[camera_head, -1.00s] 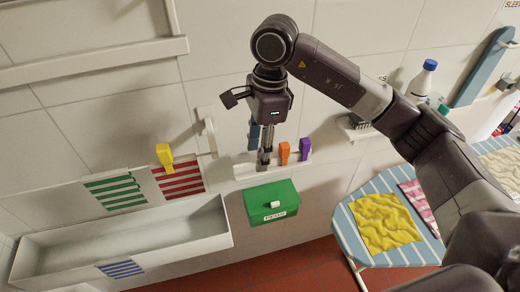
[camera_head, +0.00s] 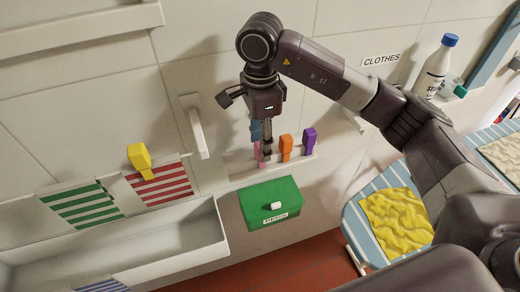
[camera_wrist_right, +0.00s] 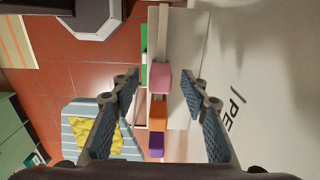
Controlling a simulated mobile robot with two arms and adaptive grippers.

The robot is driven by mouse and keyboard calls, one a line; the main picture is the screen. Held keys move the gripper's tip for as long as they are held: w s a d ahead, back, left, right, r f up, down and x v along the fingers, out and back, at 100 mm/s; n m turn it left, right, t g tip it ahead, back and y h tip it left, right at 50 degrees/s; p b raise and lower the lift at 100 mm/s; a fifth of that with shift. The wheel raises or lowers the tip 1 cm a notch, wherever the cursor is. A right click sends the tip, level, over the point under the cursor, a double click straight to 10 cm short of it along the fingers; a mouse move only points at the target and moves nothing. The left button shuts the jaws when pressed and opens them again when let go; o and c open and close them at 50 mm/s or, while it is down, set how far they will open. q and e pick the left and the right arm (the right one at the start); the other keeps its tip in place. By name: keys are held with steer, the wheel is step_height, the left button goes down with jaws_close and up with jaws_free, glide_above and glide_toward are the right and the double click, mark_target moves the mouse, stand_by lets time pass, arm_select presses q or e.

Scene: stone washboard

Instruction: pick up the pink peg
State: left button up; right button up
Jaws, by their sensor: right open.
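The pink peg (camera_wrist_right: 160,77) shows in the right wrist view, at the end of a row on a pale rail with an orange peg and a purple peg. In the head view a small part of the pink peg (camera_head: 257,153) shows behind the fingers. My right gripper (camera_wrist_right: 160,88) is open, with one finger on each side of the pink peg in the picture. Both fingers look apart from it; how deep it sits between them I cannot tell. In the head view my right gripper (camera_head: 262,152) points down at the rail and hides most of the peg. My left gripper is not in view.
The orange peg (camera_head: 286,148) and purple peg (camera_head: 309,141) stand close right of the gripper. A green box (camera_head: 270,203) is just below the rail (camera_head: 240,175). A yellow peg (camera_head: 140,157) holds striped cloth at the white trough (camera_head: 170,250). An ironing board (camera_head: 358,220) stands right.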

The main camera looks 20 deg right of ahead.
steer(key=shift+s+d+f, duration=0.1)
steer(key=shift+s+f, duration=0.1)
steer(key=shift+f, duration=0.1)
steer(key=f+p, duration=0.2)
steer(key=f, duration=0.1)
steer(key=f+p, duration=0.1)
steer(key=shift+w+d+f, duration=0.2)
steer(key=shift+w+d, duration=0.05)
steer(key=shift+f, duration=0.3)
steer(key=shift+c, duration=0.6)
steer(key=c, duration=0.7)
